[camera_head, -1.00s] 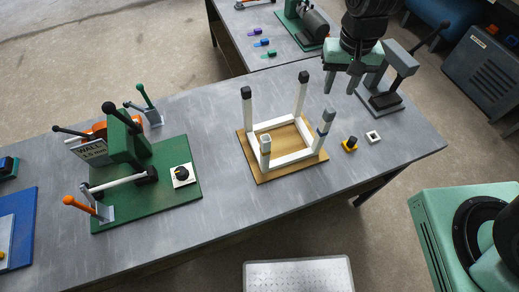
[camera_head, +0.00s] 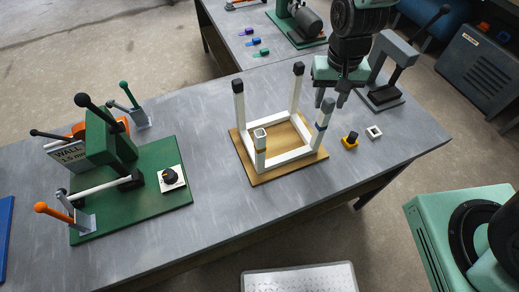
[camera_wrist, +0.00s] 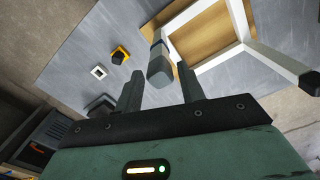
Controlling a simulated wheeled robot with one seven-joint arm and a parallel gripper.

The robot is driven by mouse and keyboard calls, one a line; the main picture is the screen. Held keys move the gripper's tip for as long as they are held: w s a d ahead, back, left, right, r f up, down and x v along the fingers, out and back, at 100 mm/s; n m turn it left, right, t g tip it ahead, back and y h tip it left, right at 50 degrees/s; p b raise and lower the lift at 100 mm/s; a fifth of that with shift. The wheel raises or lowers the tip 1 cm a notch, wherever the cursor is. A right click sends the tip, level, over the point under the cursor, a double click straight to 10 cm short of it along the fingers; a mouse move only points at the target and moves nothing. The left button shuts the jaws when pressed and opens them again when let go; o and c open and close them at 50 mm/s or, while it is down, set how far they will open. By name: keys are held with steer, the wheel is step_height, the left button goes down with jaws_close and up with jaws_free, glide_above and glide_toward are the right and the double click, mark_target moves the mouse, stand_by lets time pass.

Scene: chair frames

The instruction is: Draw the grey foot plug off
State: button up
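A white chair frame (camera_head: 245,125) stands legs-up on a wooden board (camera_head: 241,174). Its front right leg ends in a grey foot plug (camera_head: 328,105), with a blue band below it. My gripper (camera_head: 332,97) is open right at this leg's top. In the wrist view the grey plug (camera_wrist: 160,72) shows between the two fingertips of my gripper (camera_wrist: 160,70), with room on both sides; I see no grip on it. The two back legs carry black plugs (camera_head: 298,68). The front left leg (camera_head: 260,133) has an open, hollow top.
A yellow piece with a black top (camera_head: 350,140) and a white square piece (camera_head: 374,132) lie right of the board. A grey press-like stand (camera_head: 385,85) is behind them. A green fixture (camera_head: 110,140) with levers fills the left. The bench between is clear.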

jaws_close()
steer(key=shift+r+p, duration=0.35)
steer(key=shift+r, duration=0.1)
steer(key=shift+r+p, duration=2.05)
steer(key=shift+r, duration=0.35)
